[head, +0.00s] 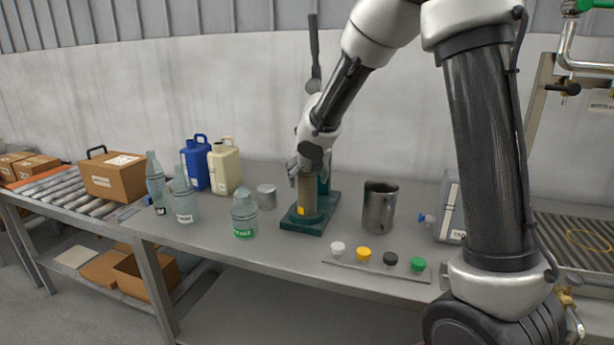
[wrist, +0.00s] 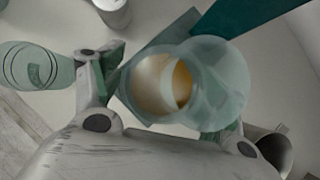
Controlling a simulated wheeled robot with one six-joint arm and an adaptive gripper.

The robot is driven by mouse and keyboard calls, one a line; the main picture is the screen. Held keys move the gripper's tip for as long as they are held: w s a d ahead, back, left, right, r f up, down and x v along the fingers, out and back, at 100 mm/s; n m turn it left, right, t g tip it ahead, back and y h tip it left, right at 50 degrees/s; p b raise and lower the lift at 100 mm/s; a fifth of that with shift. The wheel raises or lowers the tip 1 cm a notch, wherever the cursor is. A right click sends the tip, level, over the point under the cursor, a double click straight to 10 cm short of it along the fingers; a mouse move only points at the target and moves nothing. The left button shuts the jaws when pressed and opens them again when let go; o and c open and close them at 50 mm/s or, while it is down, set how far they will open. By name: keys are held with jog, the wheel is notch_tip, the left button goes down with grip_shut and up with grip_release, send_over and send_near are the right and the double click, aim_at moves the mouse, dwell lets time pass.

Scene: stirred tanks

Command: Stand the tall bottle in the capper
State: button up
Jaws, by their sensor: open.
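The capper (head: 292,222) is a dark green press on the table, with a flat base and an upright post behind. A tall translucent bottle with amber contents and an orange label (head: 306,197) stands upright on its base. My gripper (head: 309,165) is over the bottle's upper part. In the wrist view the bottle (wrist: 165,85) shows from above between the two spread fingers of my gripper (wrist: 165,105). Part of the capper (wrist: 250,12) shows beyond it. The bottle's top is partly hidden by my gripper in the head view; contact with the fingers is unclear.
A green-labelled bottle (head: 244,214) and a grey can (head: 266,196) stand left of the capper. A steel jug (head: 379,207) stands right. Coloured caps (head: 363,254) sit on a strip in front. Clear bottles (head: 185,203) and blue and cream jugs (head: 224,168) stand further left.

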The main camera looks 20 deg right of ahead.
jog(key=shift+r, duration=0.1)
jog(key=v, duration=1.2)
jog(key=s+d+r+m+g, duration=0.1)
jog(key=s+d+m, duration=0.5)
jog(key=s+m, duration=0.25)
jog(key=s+d+r+m, duration=0.2)
jog(key=s+d+m, duration=0.45)
jog(key=m, duration=0.35)
jog(key=s+d+f+m+g, duration=0.1)
jog(key=s+d+f+m, duration=0.1)
jog(key=s+m, duration=1.3)
jog(key=shift+s+d+f+m, duration=0.25)
jog(key=shift+f+m, duration=0.35)
jog(key=shift+m, duration=0.65)
